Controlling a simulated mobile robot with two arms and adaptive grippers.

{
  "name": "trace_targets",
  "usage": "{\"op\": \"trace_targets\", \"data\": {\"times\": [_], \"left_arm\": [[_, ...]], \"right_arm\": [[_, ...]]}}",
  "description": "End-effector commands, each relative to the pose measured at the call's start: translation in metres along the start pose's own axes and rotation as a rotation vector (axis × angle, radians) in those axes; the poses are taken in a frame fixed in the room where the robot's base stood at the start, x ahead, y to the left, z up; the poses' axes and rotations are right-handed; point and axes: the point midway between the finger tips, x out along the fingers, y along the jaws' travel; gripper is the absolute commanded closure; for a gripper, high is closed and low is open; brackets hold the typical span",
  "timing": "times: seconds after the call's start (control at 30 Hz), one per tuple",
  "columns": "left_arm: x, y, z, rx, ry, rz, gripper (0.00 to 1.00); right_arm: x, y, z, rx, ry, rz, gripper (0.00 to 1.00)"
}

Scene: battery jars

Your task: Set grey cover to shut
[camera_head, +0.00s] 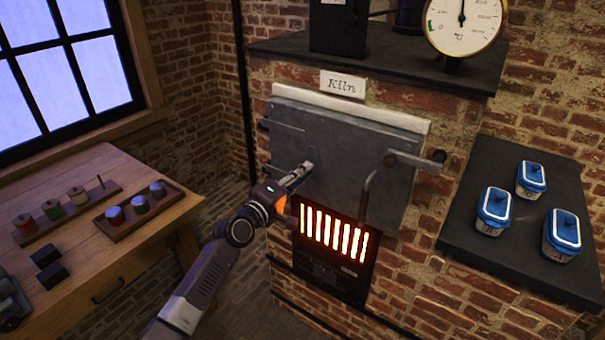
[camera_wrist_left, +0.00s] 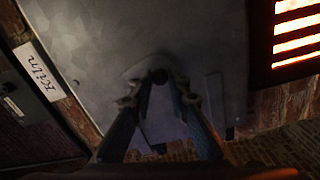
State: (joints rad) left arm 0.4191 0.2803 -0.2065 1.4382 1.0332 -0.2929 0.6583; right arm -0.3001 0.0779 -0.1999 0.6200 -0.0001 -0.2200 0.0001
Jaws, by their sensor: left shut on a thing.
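The grey cover (camera_head: 340,150) is a large flat metal plate on the front of the brick kiln, above the glowing grate. It also fills much of the left wrist view (camera_wrist_left: 90,40). My left gripper (camera_head: 302,172) is at the lower left part of the cover. In the left wrist view its two fingers (camera_wrist_left: 159,78) come together at a small dark part against the cover; the exact grip is dim and partly hidden. A bent metal handle (camera_head: 368,185) stands out at the cover's lower right. My right gripper is not in view.
The barred fire grate (camera_head: 335,235) glows below the cover. A dark side shelf (camera_head: 470,215) with blue-lidded jars (camera_head: 495,210) stands right. A wooden workbench (camera_head: 120,250) with spools and small jars stands left. A dial gauge (camera_head: 465,25) sits on top.

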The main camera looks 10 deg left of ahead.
Motion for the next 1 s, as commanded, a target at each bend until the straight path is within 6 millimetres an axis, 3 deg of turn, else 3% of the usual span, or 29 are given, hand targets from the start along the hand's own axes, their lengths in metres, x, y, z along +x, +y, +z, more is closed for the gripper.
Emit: {"op": "trace_targets", "data": {"times": [0.17,0.2,0.33,0.73,1.0], "left_arm": [[0.0,0.0,0.001,-0.003,-0.001,0.0,1.0],[0.0,0.0,0.001,-0.003,-0.001,0.0,0.79],[0.0,0.0,0.001,-0.002,-0.001,0.0,0.66],[-0.008,-0.002,0.0,-0.002,0.0,-0.001,0.66],[-0.056,-0.002,0.001,0.001,-0.001,-0.003,0.66]], "right_arm": [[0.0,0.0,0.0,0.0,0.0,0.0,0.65],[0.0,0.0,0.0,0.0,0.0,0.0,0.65],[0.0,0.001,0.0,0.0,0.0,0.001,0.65],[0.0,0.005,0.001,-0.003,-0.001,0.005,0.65],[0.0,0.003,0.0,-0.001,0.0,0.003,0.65]]}}
